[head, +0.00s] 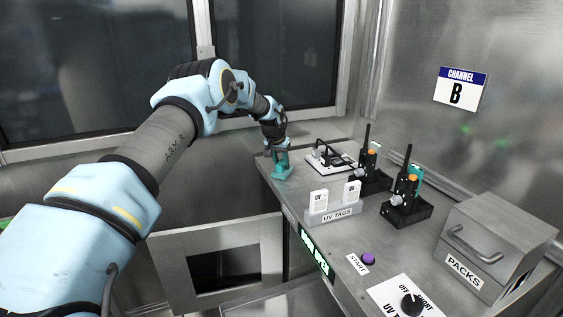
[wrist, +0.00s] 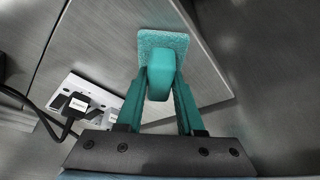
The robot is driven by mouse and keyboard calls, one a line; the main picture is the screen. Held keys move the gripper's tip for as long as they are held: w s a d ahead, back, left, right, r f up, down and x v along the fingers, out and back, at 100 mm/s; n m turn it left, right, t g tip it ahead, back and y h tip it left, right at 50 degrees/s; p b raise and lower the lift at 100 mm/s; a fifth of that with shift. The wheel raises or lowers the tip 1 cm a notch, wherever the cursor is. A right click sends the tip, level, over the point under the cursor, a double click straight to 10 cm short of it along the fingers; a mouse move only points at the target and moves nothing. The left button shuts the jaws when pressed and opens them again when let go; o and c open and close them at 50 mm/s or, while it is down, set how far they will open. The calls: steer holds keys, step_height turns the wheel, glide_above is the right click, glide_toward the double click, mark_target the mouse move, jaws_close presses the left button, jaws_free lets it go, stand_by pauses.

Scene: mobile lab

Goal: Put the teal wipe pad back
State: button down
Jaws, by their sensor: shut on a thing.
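The teal wipe pad (wrist: 175,41) has a flat, square, fuzzy plate and a rounded grip block. In the wrist view my gripper (wrist: 161,88) has its two teal fingers shut on either side of that block, with the plate beyond the fingertips. In the head view my gripper (head: 280,151) points down at the far left corner of the metal counter (head: 301,246), with the teal pad (head: 283,174) at its tip. I cannot tell whether the pad touches the counter top. The gripper and pad look similar in colour, so their border is hard to see in the head view.
Nearer are a purple button (head: 368,258), a dial (head: 411,304) and the PACKS box (head: 495,245). A window wall stands behind.

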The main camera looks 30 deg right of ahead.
steer(key=shift+f, duration=0.1)
steer(key=c, duration=0.5)
jaws_free()
steer(key=shift+c, duration=0.2)
steer(key=shift+r, duration=0.25)
steer(key=b+v, duration=0.3)
steer(key=v, duration=0.8)
steer(key=shift+a+r, duration=0.15)
steer(key=shift+r, duration=0.25)
